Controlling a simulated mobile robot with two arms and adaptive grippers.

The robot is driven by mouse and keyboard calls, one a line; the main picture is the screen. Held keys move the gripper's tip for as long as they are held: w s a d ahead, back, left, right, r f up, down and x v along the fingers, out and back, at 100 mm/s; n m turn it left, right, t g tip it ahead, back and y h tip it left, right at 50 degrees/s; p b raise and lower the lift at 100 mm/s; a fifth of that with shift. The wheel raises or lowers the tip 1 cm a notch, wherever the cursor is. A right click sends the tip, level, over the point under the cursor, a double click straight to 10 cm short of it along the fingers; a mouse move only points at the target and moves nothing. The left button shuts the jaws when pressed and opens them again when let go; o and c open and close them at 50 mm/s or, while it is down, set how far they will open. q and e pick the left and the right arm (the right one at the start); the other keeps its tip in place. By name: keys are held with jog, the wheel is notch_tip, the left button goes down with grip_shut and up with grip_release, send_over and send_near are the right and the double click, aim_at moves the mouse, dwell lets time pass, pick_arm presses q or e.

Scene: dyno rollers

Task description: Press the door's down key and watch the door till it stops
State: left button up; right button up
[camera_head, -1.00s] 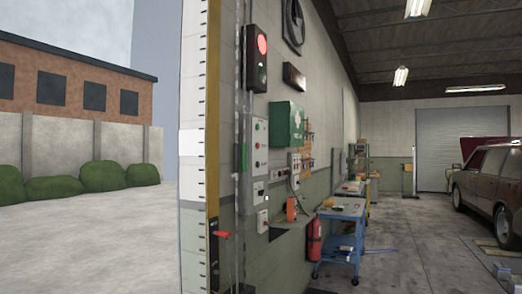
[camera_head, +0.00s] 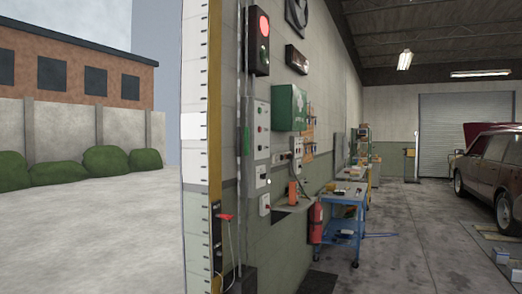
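A grey control panel (camera_head: 262,130) with several small buttons, one of them green and one red, is on the wall just inside the doorway. I cannot tell which button is the down key. A roller door (camera_head: 454,130) at the far end of the garage is down. Neither of my grippers is in view.
A signal box with a lit red lamp (camera_head: 259,40) is above the panel. A blue cart (camera_head: 344,215) and a red fire extinguisher (camera_head: 316,222) stand along the wall. A dark red car (camera_head: 490,168) is at right. The floor (camera_head: 400,250) between is mostly clear.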

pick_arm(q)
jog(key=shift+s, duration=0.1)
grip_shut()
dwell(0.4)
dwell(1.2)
